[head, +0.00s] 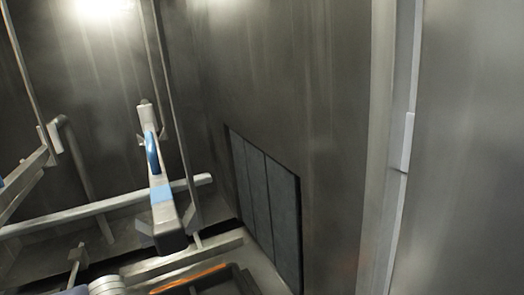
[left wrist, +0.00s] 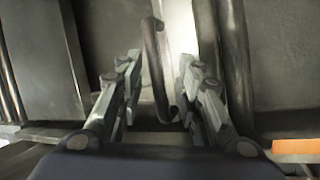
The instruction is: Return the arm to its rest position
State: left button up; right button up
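My left gripper (left wrist: 158,72) shows in the left wrist view with its two grey jointed fingers spread apart. No thing is clearly held between them. A dark curved bar (left wrist: 156,68), like a handle, shows in the gap between the fingers. I cannot tell whether it touches either finger. In the head view a grey and white rounded part (head: 106,286) at the lower left edge looks like a link of my own arm. The left fingers cannot be made out there. My right gripper is in neither view.
Steel walls (head: 290,90) enclose the space. A grey fixture with blue bands (head: 166,210) stands at the left centre. A pale rail (head: 100,207) and thin upright rods are beside it. A dark panel (head: 262,200) is set low in the wall. An orange strip (head: 190,279) lies at the bottom.

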pick_arm(q)
jog(key=shift+s+a+r, duration=0.25)
jog(key=shift+s+a, duration=0.05)
jog(key=shift+s, duration=0.1)
jog(key=shift+b+x, duration=0.45)
jog(key=shift+x, duration=0.3)
jog(key=shift+w+a+f+b, duration=0.15)
jog(key=shift+a+f+b, duration=0.2)
jog(key=shift+f, duration=0.25)
